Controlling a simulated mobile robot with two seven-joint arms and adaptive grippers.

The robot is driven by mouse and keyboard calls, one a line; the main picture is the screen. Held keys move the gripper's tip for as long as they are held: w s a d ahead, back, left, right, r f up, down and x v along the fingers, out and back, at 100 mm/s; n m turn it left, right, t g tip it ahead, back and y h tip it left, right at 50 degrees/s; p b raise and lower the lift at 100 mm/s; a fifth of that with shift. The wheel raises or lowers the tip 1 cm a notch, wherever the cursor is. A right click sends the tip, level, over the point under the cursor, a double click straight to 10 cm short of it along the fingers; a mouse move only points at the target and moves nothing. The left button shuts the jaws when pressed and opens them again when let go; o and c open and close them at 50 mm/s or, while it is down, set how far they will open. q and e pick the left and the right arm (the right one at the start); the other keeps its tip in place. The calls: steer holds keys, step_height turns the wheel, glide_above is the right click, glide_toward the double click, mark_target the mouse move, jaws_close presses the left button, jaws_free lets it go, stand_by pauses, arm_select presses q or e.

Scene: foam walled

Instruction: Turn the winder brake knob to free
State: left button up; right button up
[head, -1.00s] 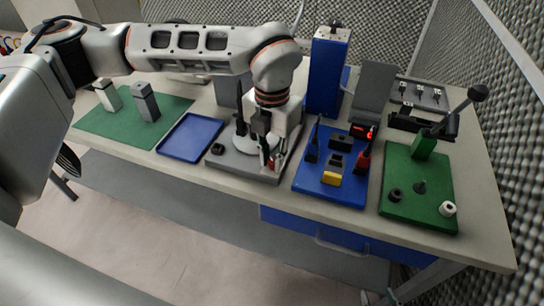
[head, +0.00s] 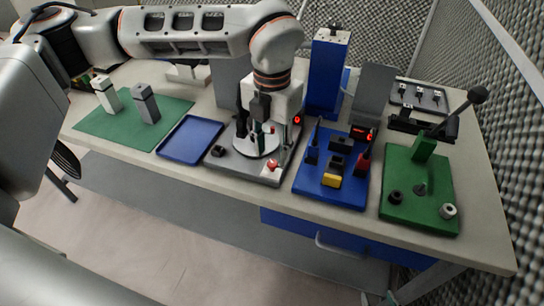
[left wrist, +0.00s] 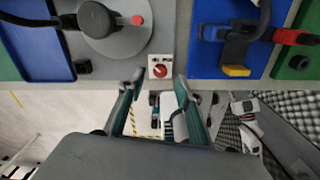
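The winder's grey base (head: 222,161) stands at the front middle of the bench, with a round pale disc (head: 252,151) on it. The red brake knob (head: 272,165) sits on a white plate at the base's front right corner. In the left wrist view the knob (left wrist: 160,71) is in plain sight, ahead of and between the fingertips. My left gripper (head: 262,138) is above and behind the knob in the head view, apart from it. Its fingers (left wrist: 160,79) are open and empty. The knob's pointer and markings are too small to read. My right gripper is not in view.
A dark post (head: 241,118) rises close to my left gripper. A blue board (head: 315,187) with upright tools stands right of the winder, and a green board (head: 420,215) with a lever beyond. An empty blue tray (head: 190,138) lies left. A small black block (head: 217,150) is on the base.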

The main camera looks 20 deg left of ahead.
mark_target(272, 163)
arm_select(q)
step_height(272, 163, up, 8)
steer(key=shift+r, duration=0.2)
stand_by(0.5)
